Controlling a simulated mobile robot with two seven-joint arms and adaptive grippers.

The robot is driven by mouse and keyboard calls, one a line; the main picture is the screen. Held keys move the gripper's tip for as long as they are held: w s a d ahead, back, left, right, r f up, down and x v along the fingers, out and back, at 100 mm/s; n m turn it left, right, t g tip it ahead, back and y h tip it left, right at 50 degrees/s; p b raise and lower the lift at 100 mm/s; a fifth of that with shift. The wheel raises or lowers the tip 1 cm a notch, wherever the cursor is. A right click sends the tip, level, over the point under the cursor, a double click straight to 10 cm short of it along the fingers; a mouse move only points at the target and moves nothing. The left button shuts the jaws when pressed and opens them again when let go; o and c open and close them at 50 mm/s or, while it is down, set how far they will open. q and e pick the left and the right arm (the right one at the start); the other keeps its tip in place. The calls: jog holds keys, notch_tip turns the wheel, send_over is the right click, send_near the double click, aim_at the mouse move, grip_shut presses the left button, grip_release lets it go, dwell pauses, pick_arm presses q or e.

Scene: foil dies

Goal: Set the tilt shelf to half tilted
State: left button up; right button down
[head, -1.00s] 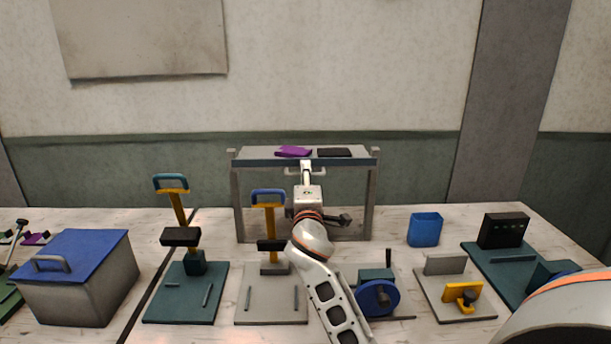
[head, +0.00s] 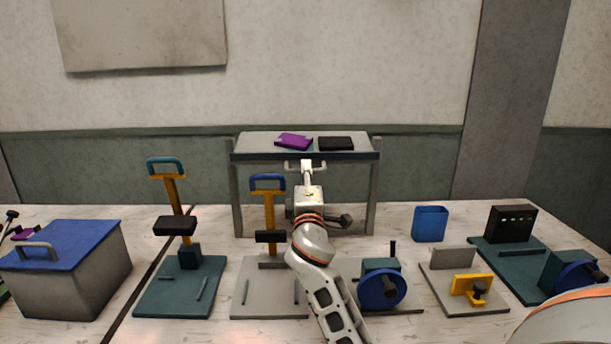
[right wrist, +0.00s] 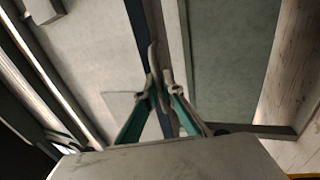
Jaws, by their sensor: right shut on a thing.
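The tilt shelf (head: 265,146) stands at the back middle of the table. Its pale board is held between two grey posts and slopes down toward me, with a dark front edge. A purple piece (head: 293,142) and a black piece (head: 336,143) lie on the board. A light handle (head: 290,166) hangs at the front edge. My right gripper (head: 306,166) is shut on this handle at its middle. In the right wrist view its teal fingers (right wrist: 163,82) close on the grey bar, beside the dark edge strip. My left gripper is out of view.
Two lever stands, one teal-handled (head: 165,167) and one blue-handled (head: 267,182), stand left of my right arm. A blue-lidded box (head: 65,246) is at far left. A crank wheel (head: 382,290), yellow clamp (head: 470,289) and blue cup (head: 430,224) stand to the right.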

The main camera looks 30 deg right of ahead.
jog(key=shift+w+f, duration=0.1)
jog(key=shift+f, duration=0.4)
jog(key=shift+r, duration=0.1)
jog(key=c, duration=2.2)
grip_release()
jog(key=shift+r, duration=0.1)
jog(key=v, duration=1.2)
